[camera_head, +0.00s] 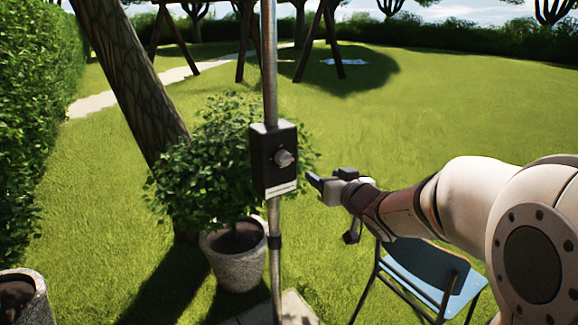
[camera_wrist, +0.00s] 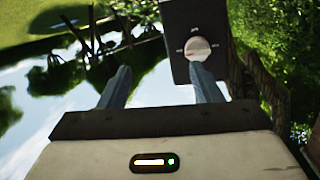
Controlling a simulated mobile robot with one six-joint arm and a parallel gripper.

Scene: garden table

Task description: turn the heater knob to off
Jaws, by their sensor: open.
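The heater knob (camera_head: 284,158) is a pale round knob on the face of a dark control box (camera_head: 266,172), which is fixed to an upright metal pole. In the wrist view the knob (camera_wrist: 198,48) shows a small red mark at its left, with tiny labels around it too small to read. My gripper (camera_head: 314,181) is to the right of the box and a little below the knob, apart from it. In the wrist view my gripper (camera_wrist: 161,78) has its two fingers spread and empty. The right fingertip overlaps the knob's lower edge in that picture; I cannot tell any contact there.
The metal pole (camera_head: 270,75) rises from a paved slab. A potted bush (camera_head: 235,255) stands behind it, beside a leaning tree trunk (camera_head: 125,80). A blue folding chair (camera_head: 430,268) stands below my arm. Open lawn lies behind.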

